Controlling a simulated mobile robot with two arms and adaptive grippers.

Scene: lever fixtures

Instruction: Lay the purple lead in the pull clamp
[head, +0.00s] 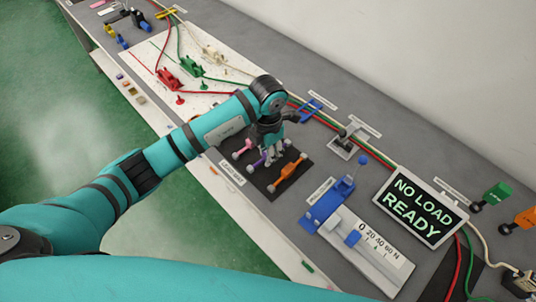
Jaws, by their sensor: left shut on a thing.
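The purple lead (260,161) is on a black mat (259,184), between a pink lead and an orange one. It is partly hidden by my left gripper (273,158), which comes down over it from above and is shut on it. I cannot tell whether the lead is clear of the mat. The pull clamp (327,208) is the blue fixture with a blue-knobbed lever, right of the mat, beside a white force scale (371,244). My right gripper is not in view.
The pink lead (243,150) and orange lead (287,176) lie close on both sides. A grey lever fixture (347,142) and blue fixture (315,108) stand behind. A display (420,205) reading "NO LOAD READY" stands right of the clamp. Red and green cables run along the back.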

